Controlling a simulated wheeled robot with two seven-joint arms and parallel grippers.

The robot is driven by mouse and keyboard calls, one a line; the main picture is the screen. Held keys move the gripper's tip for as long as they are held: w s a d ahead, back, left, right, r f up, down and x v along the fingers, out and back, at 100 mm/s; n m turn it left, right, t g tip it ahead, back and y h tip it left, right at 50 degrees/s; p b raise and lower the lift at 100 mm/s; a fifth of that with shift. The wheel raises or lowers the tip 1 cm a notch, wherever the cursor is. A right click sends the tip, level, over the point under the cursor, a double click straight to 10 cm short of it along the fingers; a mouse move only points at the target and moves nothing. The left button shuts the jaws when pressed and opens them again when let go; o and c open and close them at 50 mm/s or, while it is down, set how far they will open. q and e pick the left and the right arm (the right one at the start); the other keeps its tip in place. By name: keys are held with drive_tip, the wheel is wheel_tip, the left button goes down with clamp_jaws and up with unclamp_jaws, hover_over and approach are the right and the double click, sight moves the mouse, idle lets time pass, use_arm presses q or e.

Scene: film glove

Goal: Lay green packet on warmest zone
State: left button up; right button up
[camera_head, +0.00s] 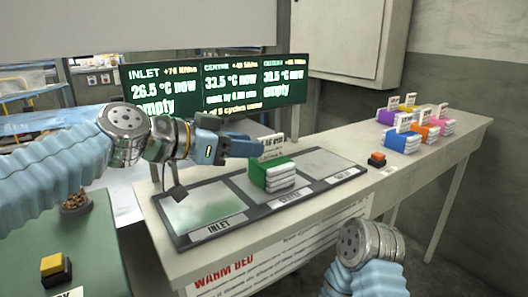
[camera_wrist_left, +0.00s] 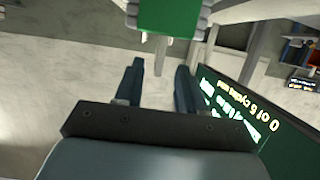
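The green packet (camera_head: 270,173), with white layered sides, lies on the middle zone of the dark-framed warm bed (camera_head: 178,240), with a white tag standing at its back. My left gripper (camera_head: 252,146) is just above and behind the packet, apart from it. In the left wrist view its two fingers (camera_wrist_left: 160,82) are parted with nothing between them, and the green packet (camera_wrist_left: 170,15) shows beyond them. The display (camera_head: 215,85) reads inlet 26.5 °C, centre 33.5 °C and third zone 30.5 °C. My right forearm shows at the bottom; its gripper is out of view.
The inlet zone (camera_head: 205,208) and the right-hand zone (camera_head: 330,163) are bare. A red-topped button block (camera_head: 377,160) sits right of the bed. Several coloured tagged packets, including a blue one (camera_head: 402,140), lie at the table's far right. A yellow-topped block (camera_head: 56,267) is on the green surface at left.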

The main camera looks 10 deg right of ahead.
use_arm(q)
drive_tip(key=v, duration=0.5)
drive_tip(key=shift+s+a+r+b, duration=0.15)
drive_tip(key=shift+a+b, duration=0.2)
drive_tip(key=shift+b, duration=0.05)
use_arm(e)
drive_tip(key=shift+d+f, duration=0.15)
drive_tip(key=shift+f, duration=0.5)
idle(0.9)
